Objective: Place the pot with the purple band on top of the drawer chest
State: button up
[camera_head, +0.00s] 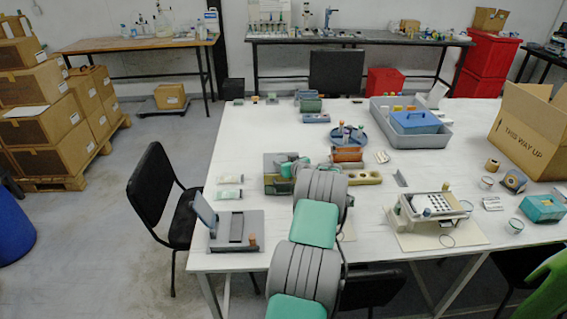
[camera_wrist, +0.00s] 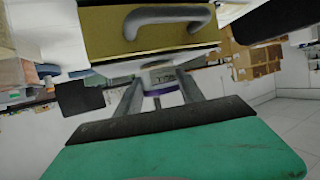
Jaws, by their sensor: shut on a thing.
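The pot with the purple band (camera_wrist: 161,77) is pale, and its purple band shows near the lower edge in the wrist view. My gripper (camera_wrist: 159,87) is shut on it, with one finger at each side. The drawer chest shows in the wrist view as a yellowish drawer front (camera_wrist: 105,38) with a grey handle, just beyond the pot. The pot is hidden there. I cannot tell whether the pot touches the chest.
An orange-brown block (camera_head: 347,155) and a tan tray (camera_head: 364,178) lie right of the chest. A blue round tray (camera_head: 348,137) with small items is behind. A grey device with a raised panel (camera_head: 237,229) stands front left. A large open carton (camera_head: 528,130) is at right.

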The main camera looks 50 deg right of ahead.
jog(key=o, duration=1.5)
jog(key=shift+c, duration=0.2)
